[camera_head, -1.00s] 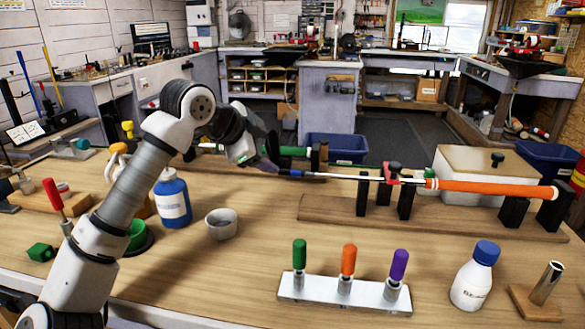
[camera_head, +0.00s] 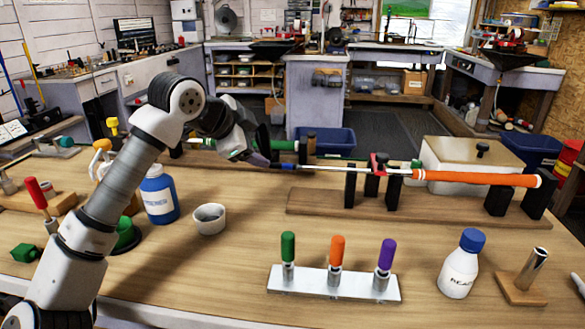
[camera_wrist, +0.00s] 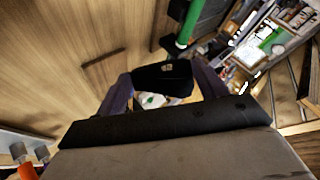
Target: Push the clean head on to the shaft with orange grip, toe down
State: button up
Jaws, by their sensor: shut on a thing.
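The shaft with orange grip (camera_head: 475,178) lies level across black supports, its grip to the right and its thin bare end to the left. My gripper (camera_head: 264,161) is at that left end, shut on a dark block-like thing that I take to be the club head. In the wrist view this dark head (camera_wrist: 162,78) sits between the two fingers and bears a small pale mark. The head camera does not show its outline clearly. I cannot tell whether the shaft end is inside the head or just beside it, nor which way the toe points.
A green grip (camera_head: 284,145) lies just behind my gripper. The wooden base (camera_head: 420,208) carries the supports, with a beige box (camera_head: 470,158) behind. In front stand a rack (camera_head: 333,284) of coloured-handled tools, a white bottle (camera_head: 460,265) and a small cup (camera_head: 209,218).

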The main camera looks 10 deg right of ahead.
jog(key=shift+s+d, duration=0.25)
jog(key=shift+d, duration=0.55)
jog(key=o, duration=1.6)
jog(key=shift+d, duration=0.2)
jog(key=shift+a, duration=0.1)
jog(key=shift+a, duration=0.1)
